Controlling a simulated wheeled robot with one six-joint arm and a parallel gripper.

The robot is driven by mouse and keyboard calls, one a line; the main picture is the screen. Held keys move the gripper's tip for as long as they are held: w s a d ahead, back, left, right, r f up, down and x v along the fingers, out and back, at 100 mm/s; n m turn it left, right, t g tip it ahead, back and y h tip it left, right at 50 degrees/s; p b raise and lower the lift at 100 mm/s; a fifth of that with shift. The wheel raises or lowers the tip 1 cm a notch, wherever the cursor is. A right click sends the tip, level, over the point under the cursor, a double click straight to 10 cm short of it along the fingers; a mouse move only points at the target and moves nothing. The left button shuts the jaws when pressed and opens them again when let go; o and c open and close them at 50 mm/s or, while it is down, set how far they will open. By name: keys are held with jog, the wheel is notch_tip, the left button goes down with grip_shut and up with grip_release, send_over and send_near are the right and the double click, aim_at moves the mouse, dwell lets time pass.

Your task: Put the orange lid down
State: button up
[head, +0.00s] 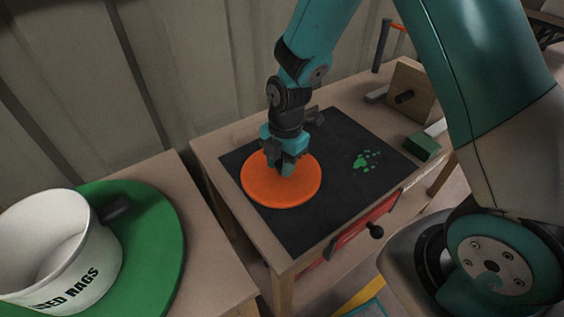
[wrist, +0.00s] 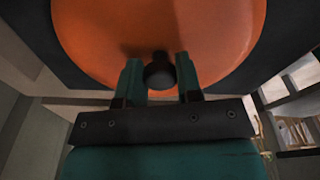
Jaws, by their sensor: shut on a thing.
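The round orange lid (head: 260,190) is over the left part of a dark mat (head: 305,228) on a wooden table. My gripper (head: 286,168) points down at the lid's middle and is shut on its black knob. In the wrist view, the orange lid (wrist: 105,35) fills the top and its knob (wrist: 159,72) is between the two fingers of my gripper (wrist: 160,82). I cannot tell whether the lid touches the mat or hangs just above it.
Green specks (head: 366,160) lie on the mat to the right of the lid. A green block (head: 422,146) and a wooden piece (head: 412,88) are at the table's right. At left, a white rag bucket (head: 50,245) stands on a green disc (head: 165,245). A red drawer (head: 350,222) faces front.

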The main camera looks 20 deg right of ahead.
jog(key=shift+f, duration=0.1)
jog(key=o, duration=0.9)
jog(key=shift+o, duration=0.2)
notch_tip(320, 180, up, 12)
jog(key=d+p, duration=0.1)
jog(key=s+a+r+m+y, duration=0.1)
jog(key=s+a+r+m, duration=0.1)
jog(key=s+r+m, duration=0.4)
jog(key=s+a+r+m+y, duration=0.2)
jog(key=s+r+m, duration=0.4)
jog(key=s+m, duration=0.4)
jog(key=s+a, duration=0.1)
jog(key=s, duration=0.2)
jog(key=shift+a+m+t, duration=0.2)
jog(key=shift+m+t, duration=0.1)
jog(key=shift+r, duration=0.15)
